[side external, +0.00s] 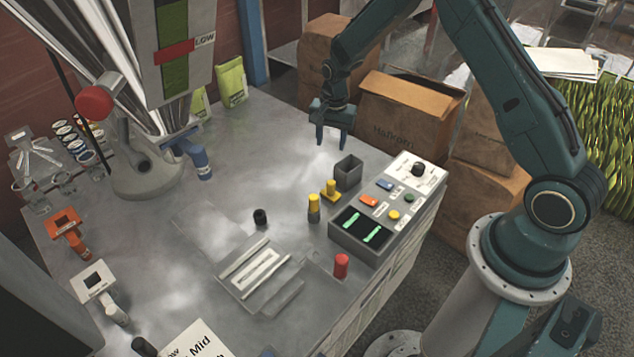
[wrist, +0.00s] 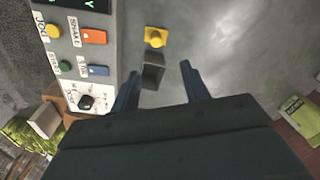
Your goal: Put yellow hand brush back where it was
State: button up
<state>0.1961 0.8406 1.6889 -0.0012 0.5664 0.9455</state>
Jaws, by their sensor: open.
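The yellow hand brush (side external: 330,190) appears to be the small yellow piece with an upright knob on the metal table, just in front of a dark grey open-topped box (side external: 348,172). In the wrist view the brush (wrist: 155,37) lies beyond the fingertips, and the grey box (wrist: 152,72) shows between the fingers. My gripper (side external: 332,141) is open and empty above the table, behind and left of the box in the side view. Its two fingers (wrist: 160,70) point down. The inside of the box is mostly hidden.
A control panel (side external: 385,205) with buttons and a dial stands right of the brush. A yellow-topped cylinder (side external: 313,208), a black knob (side external: 260,217) and a red cylinder (side external: 341,265) stand nearby. The filler machine (side external: 140,170) is at the left. The table's back middle is clear.

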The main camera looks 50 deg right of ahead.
jog(key=s+a+r+n+t, duration=0.15)
jog(key=s+r, duration=0.25)
jog(key=r, duration=0.4)
jog(key=s+a+r+n, duration=0.3)
jog(key=s+r, duration=0.1)
jog(key=r, duration=0.4)
jog(key=s+a+r+n+t, duration=0.1)
jog(key=s+a+r+n, duration=0.15)
jog(key=r, duration=0.55)
jog(key=s+a+r+n+t, duration=0.1)
jog(key=s+r+n, duration=0.2)
jog(key=s, duration=0.7)
jog(key=s+a+r+n+t, duration=0.1)
jog(key=s+r+n, duration=0.2)
jog(key=s, duration=0.8)
jog(key=shift+s+a, duration=0.15)
jog(key=shift+a, duration=0.25)
